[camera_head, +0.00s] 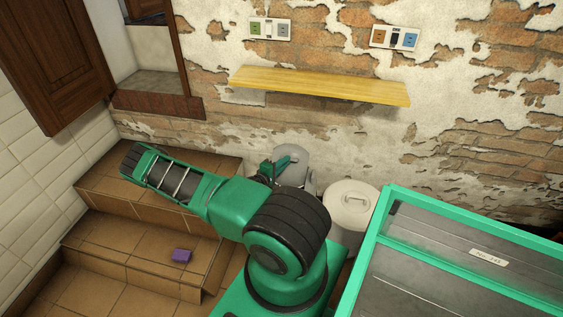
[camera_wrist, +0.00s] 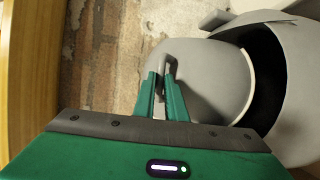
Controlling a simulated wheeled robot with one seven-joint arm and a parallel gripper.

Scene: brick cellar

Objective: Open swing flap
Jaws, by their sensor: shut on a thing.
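My gripper (camera_wrist: 161,80) is shut on the grey loop handle (camera_wrist: 167,56) of a rounded grey flap (camera_wrist: 212,85) in the wrist view. The flap belongs to a grey bin (camera_wrist: 301,105) to its right. A dark gap shows between the flap and the bin's rim, so the flap stands ajar. In the head view my gripper (camera_head: 272,172) is at the grey bin (camera_head: 294,153), partly hidden behind my arm. The handle cannot be made out there.
A white lidded bin (camera_head: 351,204) stands to the right of the grey bin. A yellow shelf (camera_head: 320,85) hangs on the brick wall above. Tiled steps (camera_head: 130,240) with a purple block (camera_head: 181,256) lie left. A green-framed case (camera_head: 470,260) is at right.

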